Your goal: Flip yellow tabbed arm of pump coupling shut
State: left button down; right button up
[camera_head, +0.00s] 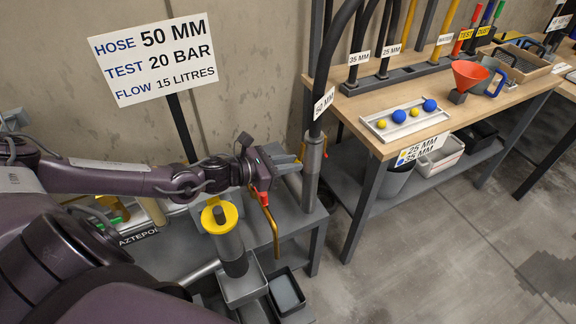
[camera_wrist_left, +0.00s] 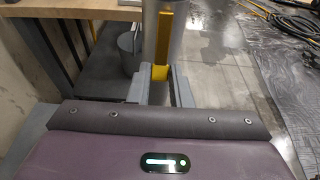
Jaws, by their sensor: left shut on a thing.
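The pump coupling (camera_head: 312,168) is a grey upright pipe piece at the right end of the grey stand, with the black hose tagged 50 MM (camera_head: 322,103) coming down into its top. In the left wrist view a yellow strip (camera_wrist_left: 163,35) runs upright along the grey pipe. Its yellow tab (camera_wrist_left: 160,73) sits between the fingers of my left gripper (camera_wrist_left: 159,88). In the head view my left gripper (camera_head: 297,158) reaches the coupling from the left, shut on the tab; its fingers partly hide it. My right gripper is not in view.
A brass lever with a red top (camera_head: 271,225) hangs just below my left gripper. A yellow-ringed grey cylinder (camera_head: 229,240) stands left of it, above grey trays. A wooden workbench (camera_head: 384,140) with a tray of balls stands right. Floor before it is clear.

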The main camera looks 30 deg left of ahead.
pick_arm(q)
jog(key=c, duration=1.3)
grip_release()
jog(key=shift+v, duration=3.85)
